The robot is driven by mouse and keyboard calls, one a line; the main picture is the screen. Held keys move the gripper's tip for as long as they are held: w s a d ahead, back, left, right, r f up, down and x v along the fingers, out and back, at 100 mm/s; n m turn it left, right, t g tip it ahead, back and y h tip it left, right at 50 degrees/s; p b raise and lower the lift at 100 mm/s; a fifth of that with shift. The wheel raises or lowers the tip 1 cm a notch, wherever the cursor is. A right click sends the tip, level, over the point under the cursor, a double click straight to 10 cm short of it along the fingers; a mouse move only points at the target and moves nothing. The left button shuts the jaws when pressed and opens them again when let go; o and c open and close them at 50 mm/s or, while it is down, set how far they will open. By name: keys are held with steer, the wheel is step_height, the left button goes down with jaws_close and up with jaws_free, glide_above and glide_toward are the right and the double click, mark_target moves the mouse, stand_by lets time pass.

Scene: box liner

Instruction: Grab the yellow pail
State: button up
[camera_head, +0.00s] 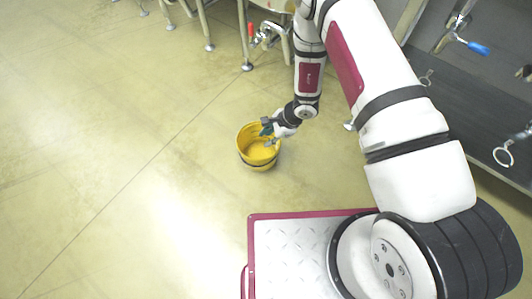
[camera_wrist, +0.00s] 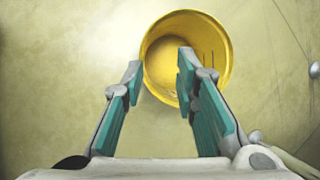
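The yellow pail (camera_head: 258,160) stands upright on the floor in the head view, just left of my arm's end. In the wrist view the open top of the pail (camera_wrist: 205,22) fills the upper middle, and its inside looks empty. My gripper (camera_head: 266,135) is at the pail's right rim in the head view. In the wrist view my gripper (camera_wrist: 158,75) is open, with its fingers spread apart. The right finger overlaps the pail's opening, and the left finger is outside its left edge.
Metal equipment legs (camera_head: 246,50) stand on the floor at the top. A valve with a red handle (camera_head: 251,32) is above the pail. A grey tank with a blue-handled valve (camera_head: 478,48) is at the right. The floor left of the pail is clear.

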steer(key=m+b, duration=0.1)
glide_toward(262, 164)
steer(key=shift+h, duration=0.3)
steer(key=shift+a+r+b+x, duration=0.1)
steer(key=shift+a+b+x, duration=0.15)
steer(key=shift+b+x, duration=0.95)
steer(key=shift+a+r+b+x, duration=0.1)
steer(key=shift+a+b+x, duration=0.15)
steer(key=shift+b+x, duration=0.95)
steer(key=shift+a+r+b+x, duration=0.1)
steer(key=shift+a+b+x, duration=0.15)
steer(key=shift+b+x, duration=0.95)
steer(key=shift+w+a+f+p, duration=0.15)
steer(key=shift+f+p, duration=0.15)
steer(key=shift+p, duration=0.15)
steer(key=shift+c, duration=0.2)
jaws_close()
